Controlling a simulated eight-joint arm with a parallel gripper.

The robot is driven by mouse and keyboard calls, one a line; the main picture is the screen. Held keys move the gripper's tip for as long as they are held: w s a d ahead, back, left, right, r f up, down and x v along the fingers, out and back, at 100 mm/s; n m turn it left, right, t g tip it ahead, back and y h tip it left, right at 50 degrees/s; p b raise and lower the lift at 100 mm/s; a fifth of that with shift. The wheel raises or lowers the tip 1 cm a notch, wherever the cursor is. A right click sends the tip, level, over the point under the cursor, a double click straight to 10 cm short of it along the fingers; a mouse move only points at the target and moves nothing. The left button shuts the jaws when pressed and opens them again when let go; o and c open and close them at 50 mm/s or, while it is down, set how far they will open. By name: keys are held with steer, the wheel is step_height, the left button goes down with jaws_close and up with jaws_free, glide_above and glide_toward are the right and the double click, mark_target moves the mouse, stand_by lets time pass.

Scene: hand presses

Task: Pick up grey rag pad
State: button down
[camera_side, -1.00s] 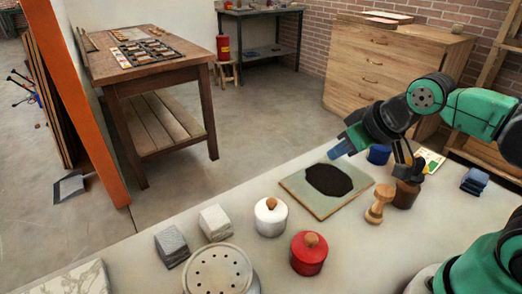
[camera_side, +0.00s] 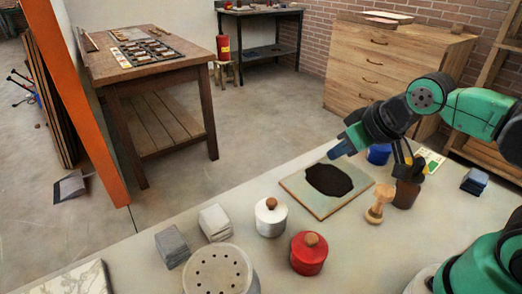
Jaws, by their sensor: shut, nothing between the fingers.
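The grey rag pad (camera_side: 172,246) is a small stack of folded grey cloth at the lower left of the table. It lies just left of a paler, whitish rag pad (camera_side: 215,222).
A white pot (camera_side: 271,217), a red pot (camera_side: 308,253) and a perforated round container (camera_side: 220,272) stand near the pads. The inked slab (camera_side: 300,202) lies mid-table. A wooden stamp (camera_side: 379,203), brown pot (camera_side: 406,193), blue pot (camera_side: 379,154) and blue pad (camera_side: 475,181) are at right.

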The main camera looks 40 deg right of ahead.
jaws_free()
stand_by(0.3)
steer(key=m+g+y, duration=0.4)
steer(key=m+g, duration=0.2)
steer(key=m, duration=0.8)
glide_toward(172, 236)
steer(key=d, duration=0.2)
steer(key=w+d, duration=0.1)
steer(key=d, duration=0.1)
steer(key=shift+w+d, duration=0.15)
steer(key=shift+d, duration=0.05)
steer(key=a+f+m, duration=0.1)
steer(key=a, duration=0.1)
steer(key=a+f+m+g, duration=0.1)
steer(key=a+f, duration=0.1)
steer(key=a+f+m, duration=0.1)
steer(key=a, duration=0.1)
steer(key=shift+f, duration=0.35)
steer(key=shift+x, duration=2.85)
